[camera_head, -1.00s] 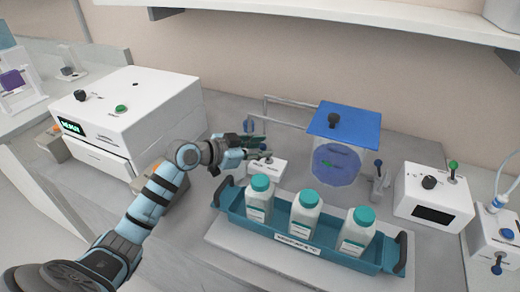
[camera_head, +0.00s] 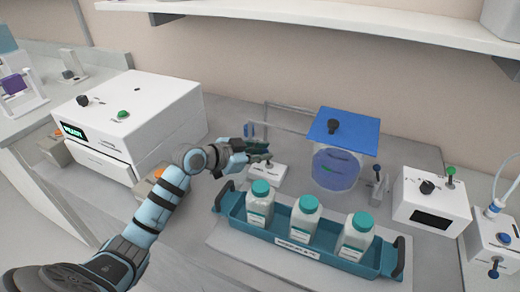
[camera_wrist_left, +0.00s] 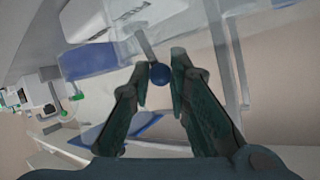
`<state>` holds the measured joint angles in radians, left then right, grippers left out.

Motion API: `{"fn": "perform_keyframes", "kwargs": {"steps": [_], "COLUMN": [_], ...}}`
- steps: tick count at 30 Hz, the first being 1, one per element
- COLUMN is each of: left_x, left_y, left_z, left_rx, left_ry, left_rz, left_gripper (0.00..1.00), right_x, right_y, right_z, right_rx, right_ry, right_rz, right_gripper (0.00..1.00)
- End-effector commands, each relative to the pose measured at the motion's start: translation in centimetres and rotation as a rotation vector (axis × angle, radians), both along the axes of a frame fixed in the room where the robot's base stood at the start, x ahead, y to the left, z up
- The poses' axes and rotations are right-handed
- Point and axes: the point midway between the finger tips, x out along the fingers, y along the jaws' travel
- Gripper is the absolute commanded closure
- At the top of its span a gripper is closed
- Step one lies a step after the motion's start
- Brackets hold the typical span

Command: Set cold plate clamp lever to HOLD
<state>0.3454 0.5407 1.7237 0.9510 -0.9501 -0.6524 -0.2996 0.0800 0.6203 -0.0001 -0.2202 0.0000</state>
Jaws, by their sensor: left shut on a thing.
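A small white box (camera_head: 268,174) with dark marks on top stands behind the left end of the teal tray, and I take it for the cold plate clamp base. My left gripper (camera_head: 262,153) is just above it, its dark green fingers pointing right. In the left wrist view a lever with a round blue knob (camera_wrist_left: 159,75) on a grey stem sits between the fingertips (camera_wrist_left: 160,82). The gripper is shut on this knob. In the head view the fingers hide most of the lever, and I cannot read its setting. My right gripper is not in view.
The teal tray (camera_head: 232,212) with three teal-capped bottles is close in front. A clear vessel with a blue lid (camera_head: 345,127) stands to the right, a thin rail frame behind. A large white instrument (camera_head: 150,105) is left, a white control box (camera_head: 432,200) right.

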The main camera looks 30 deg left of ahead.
Motion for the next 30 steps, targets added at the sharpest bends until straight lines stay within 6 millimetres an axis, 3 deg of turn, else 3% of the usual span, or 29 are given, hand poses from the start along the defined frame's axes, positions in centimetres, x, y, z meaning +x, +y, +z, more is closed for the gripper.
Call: {"fn": "perform_keyframes", "kwargs": {"steps": [18, 30], "left_x": [-0.1, -0.1], "left_y": [-3.0, -4.0], "left_z": [0.4, -0.4], "left_rx": [0.470, 0.671], "left_ry": [0.044, 0.055], "left_rz": [-0.004, -0.004], "left_gripper": [1.00, 1.00], "right_x": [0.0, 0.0], "right_y": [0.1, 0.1], "right_z": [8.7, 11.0], "right_rx": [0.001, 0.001], "right_ry": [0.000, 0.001], "right_rz": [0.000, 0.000], "right_gripper": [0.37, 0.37]}}
